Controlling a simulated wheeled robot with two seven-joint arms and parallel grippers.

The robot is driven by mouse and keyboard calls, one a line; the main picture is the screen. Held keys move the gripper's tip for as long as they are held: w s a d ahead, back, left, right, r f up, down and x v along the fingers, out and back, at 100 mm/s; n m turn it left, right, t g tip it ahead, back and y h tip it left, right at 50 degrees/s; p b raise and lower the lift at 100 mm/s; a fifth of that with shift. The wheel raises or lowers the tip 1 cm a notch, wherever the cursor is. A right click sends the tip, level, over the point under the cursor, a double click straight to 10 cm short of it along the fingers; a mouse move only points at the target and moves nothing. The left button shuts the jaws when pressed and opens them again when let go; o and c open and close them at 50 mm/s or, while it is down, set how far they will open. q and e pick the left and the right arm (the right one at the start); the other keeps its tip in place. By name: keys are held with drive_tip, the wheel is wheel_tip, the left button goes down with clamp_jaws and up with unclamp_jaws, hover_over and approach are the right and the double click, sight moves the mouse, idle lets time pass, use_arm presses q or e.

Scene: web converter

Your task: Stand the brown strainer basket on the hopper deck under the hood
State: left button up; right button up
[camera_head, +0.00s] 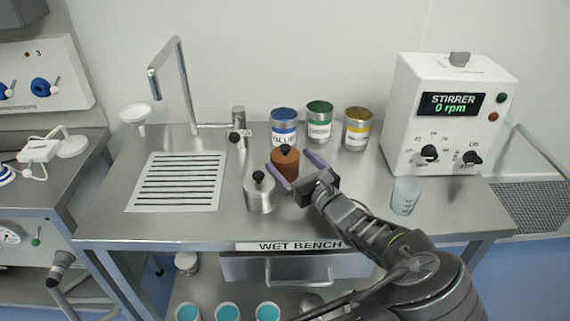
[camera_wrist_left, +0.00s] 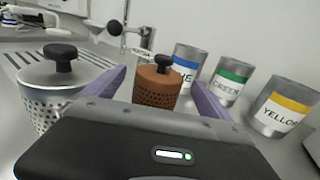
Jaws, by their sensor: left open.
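The brown strainer basket (camera_head: 285,166), a perforated cylinder with a black knob on top, stands upright on the wet bench. My left gripper (camera_head: 288,158) is open, with its two purple fingers on either side of the brown basket. In the left wrist view, the brown basket (camera_wrist_left: 155,92) shows between the open fingers (camera_wrist_left: 157,77), with its lower part hidden by the gripper body. I cannot tell whether a finger touches it. No hopper deck or hood is visible in either view. My right gripper is not in view.
A silver strainer basket (camera_head: 259,196) stands close at the left. Blue (camera_head: 284,125), green (camera_head: 319,121) and yellow (camera_head: 357,128) labelled cans stand behind. A white stirrer box (camera_head: 430,120) and pale beaker (camera_head: 406,196) are at right. A faucet (camera_head: 180,90) and slotted drain (camera_head: 176,182) are at left.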

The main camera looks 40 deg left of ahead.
sight(278, 148)
use_arm(q)
drive_tip(key=x, duration=0.4)
drive_tip(key=shift+a, duration=0.1)
idle(0.4)
drive_tip(key=c, duration=1.7)
wheel_tip(278, 148, up, 10)
drive_tip(key=shift+r, duration=0.1)
drive_tip(key=shift+c, duration=0.2)
drive_tip(key=shift+p, duration=0.3)
